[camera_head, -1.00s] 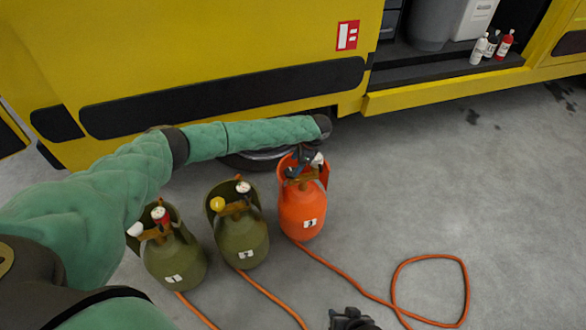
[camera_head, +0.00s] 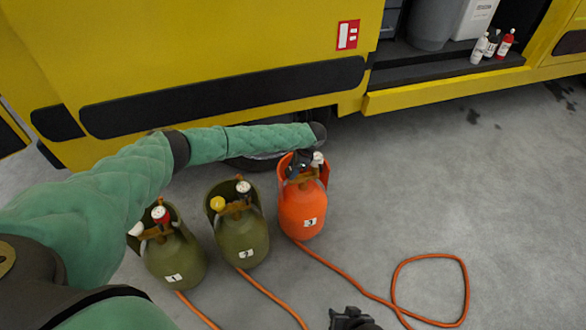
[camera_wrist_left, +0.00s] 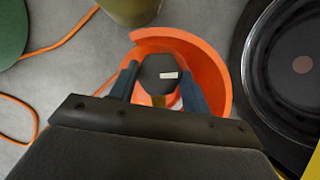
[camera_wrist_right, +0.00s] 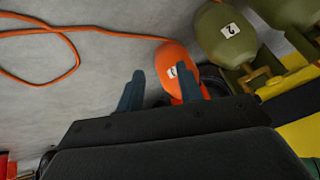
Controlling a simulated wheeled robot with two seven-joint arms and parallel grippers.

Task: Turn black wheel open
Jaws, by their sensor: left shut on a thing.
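The black wheel (camera_wrist_left: 152,66) is a dark knob with a white mark, on top of the orange cylinder (camera_head: 302,212) labelled 3. In the left wrist view it sits between the two fingers of my left gripper (camera_wrist_left: 158,86), which is shut on it from above. In the head view my left gripper (camera_head: 302,162) is at the cylinder's top and mostly hides the wheel. A pale gauge (camera_head: 318,158) shows beside it. My right gripper (camera_head: 352,319) is low in the head view, away from the cylinders. In the right wrist view its fingers (camera_wrist_right: 160,90) are apart with nothing held.
Olive cylinders 1 (camera_head: 174,262) and 2 (camera_head: 241,238) stand left of the orange one. Orange hoses (camera_head: 345,277) run over the grey floor. A yellow vehicle (camera_head: 225,50) and its tyre (camera_head: 250,163) are close behind. The floor at right is largely clear.

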